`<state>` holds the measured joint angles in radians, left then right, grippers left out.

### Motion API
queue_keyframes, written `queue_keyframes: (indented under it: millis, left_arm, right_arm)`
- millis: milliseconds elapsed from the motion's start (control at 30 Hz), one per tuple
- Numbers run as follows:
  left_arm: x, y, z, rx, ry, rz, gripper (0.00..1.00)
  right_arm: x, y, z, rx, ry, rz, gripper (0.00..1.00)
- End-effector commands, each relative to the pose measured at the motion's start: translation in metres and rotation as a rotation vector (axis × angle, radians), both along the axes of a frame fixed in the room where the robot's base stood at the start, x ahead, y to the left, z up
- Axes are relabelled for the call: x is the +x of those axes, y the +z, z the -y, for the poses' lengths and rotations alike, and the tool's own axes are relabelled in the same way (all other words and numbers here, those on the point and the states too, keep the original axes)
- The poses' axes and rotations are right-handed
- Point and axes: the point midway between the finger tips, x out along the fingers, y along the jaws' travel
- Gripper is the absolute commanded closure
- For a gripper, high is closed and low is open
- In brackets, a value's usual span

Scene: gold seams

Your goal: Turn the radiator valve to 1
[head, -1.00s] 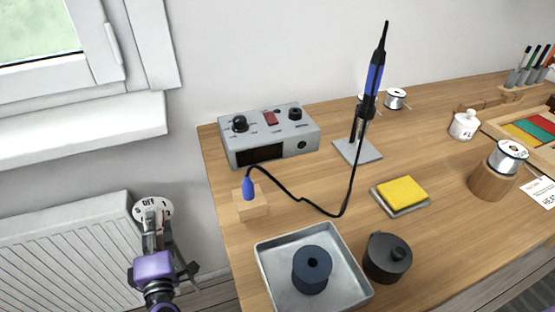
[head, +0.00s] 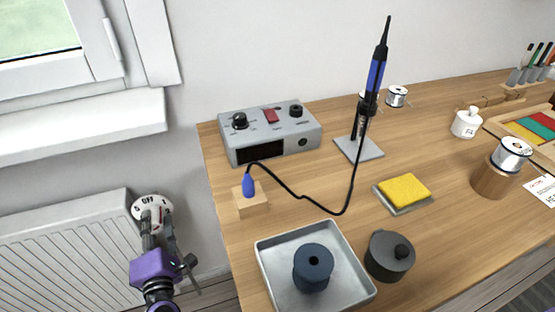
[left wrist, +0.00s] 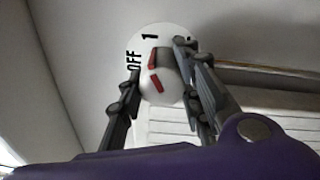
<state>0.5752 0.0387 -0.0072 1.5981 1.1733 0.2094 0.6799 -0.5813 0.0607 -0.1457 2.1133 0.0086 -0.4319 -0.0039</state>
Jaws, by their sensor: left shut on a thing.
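The radiator valve (head: 139,203) is a white dial at the right end of the radiator, left of the table. In the left wrist view the dial plate (left wrist: 166,33) shows OFF and 1 beside a white knob (left wrist: 164,92) with red marks. The upper red mark points roughly toward the 1; I cannot tell whether it lines up exactly. My left gripper (head: 158,222) is shut on the knob, with a finger on each side, as the left wrist view (left wrist: 164,90) also shows. The fingers hide part of the dial. My right gripper is out of view.
The white radiator (head: 60,250) is left of the valve, below the window sill (head: 80,122). The wooden table (head: 335,205) stands to the right, its left edge close to my left arm. On it are a metal tray (head: 268,255) and a grey control box (head: 265,135).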

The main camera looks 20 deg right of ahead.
Motion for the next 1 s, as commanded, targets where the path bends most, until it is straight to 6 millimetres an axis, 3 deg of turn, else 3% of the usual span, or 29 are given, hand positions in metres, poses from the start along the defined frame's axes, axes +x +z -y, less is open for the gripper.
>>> queue_keyframes:
  millis: [133, 167, 267, 467, 567, 667, 1000]
  left_arm:
    - [0.001, 0.004, 0.005, -0.002, -0.007, 0.007, 0.94]
    - [0.001, 0.004, 0.005, -0.002, -0.007, 0.007, 0.65]
    - [0.001, 0.004, 0.004, -0.001, -0.006, 0.006, 0.52]
    - [0.001, 0.003, 0.002, 0.0, -0.003, 0.004, 0.52]
    - [0.0, 0.002, 0.001, 0.001, -0.002, 0.004, 0.52]
    - [-0.007, 0.0, 0.001, 0.001, -0.002, 0.002, 0.52]
    - [-0.074, -0.002, 0.003, 0.002, -0.003, 0.001, 0.52]
  right_arm:
    - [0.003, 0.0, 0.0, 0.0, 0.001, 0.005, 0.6]
    - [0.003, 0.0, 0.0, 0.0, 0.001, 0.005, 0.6]
    - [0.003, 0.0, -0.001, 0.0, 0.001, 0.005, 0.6]
    - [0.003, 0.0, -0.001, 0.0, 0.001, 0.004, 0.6]
    - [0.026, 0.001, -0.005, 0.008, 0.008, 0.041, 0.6]
    - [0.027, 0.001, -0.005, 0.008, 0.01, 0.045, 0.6]
    - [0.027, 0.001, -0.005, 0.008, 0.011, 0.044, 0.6]
